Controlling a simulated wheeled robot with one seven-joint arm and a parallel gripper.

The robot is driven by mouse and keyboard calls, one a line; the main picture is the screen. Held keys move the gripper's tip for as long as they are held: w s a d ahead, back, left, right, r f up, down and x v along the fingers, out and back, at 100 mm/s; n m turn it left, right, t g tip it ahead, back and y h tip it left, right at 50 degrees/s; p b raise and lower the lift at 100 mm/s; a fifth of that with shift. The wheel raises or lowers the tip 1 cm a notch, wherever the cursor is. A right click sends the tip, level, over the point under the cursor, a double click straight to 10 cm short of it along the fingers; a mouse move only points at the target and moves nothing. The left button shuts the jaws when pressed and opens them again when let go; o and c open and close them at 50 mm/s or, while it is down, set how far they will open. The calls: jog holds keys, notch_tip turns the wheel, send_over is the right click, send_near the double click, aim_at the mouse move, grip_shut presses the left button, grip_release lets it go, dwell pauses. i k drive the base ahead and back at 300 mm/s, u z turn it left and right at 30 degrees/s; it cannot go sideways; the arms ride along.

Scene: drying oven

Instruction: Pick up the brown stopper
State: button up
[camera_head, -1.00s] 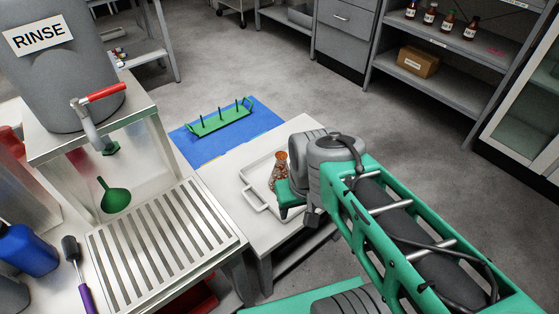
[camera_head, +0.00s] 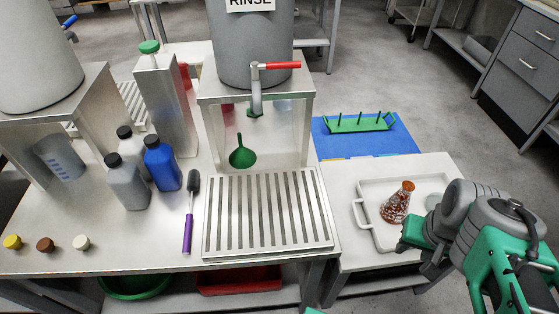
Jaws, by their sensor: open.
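The brown stopper (camera_head: 45,244) stands on the metal bench at the front left, between a yellow stopper (camera_head: 12,242) and a white stopper (camera_head: 81,242). My gripper (camera_head: 410,236) is far to its right, over the white side table. It is open; its green fingertips are partly hidden by my wrist. A flask with brown stains or contents (camera_head: 396,204) stands in the white tray (camera_head: 368,236), just behind and left of my gripper. I cannot tell whether they touch.
Grey bottles (camera_head: 127,185) and a blue bottle (camera_head: 162,165) stand behind the stoppers. A purple-handled brush (camera_head: 188,232) lies left of the slatted drain rack (camera_head: 322,232). A rinse tank (camera_head: 250,50) with a red-handled tap stands behind. The bench around the stoppers is mostly clear.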

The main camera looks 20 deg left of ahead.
aim_at(45, 246)
jog(key=k, duration=0.5)
jog(key=z, duration=1.5)
jog(key=i, duration=0.7)
jog(key=u, duration=4.4)
jog(key=i, duration=0.55)
jog(key=u, duration=0.8)
jog(key=i, duration=0.65)
jog(key=u, duration=0.6)
jog(key=i, duration=0.8)
jog(key=z, duration=0.35)
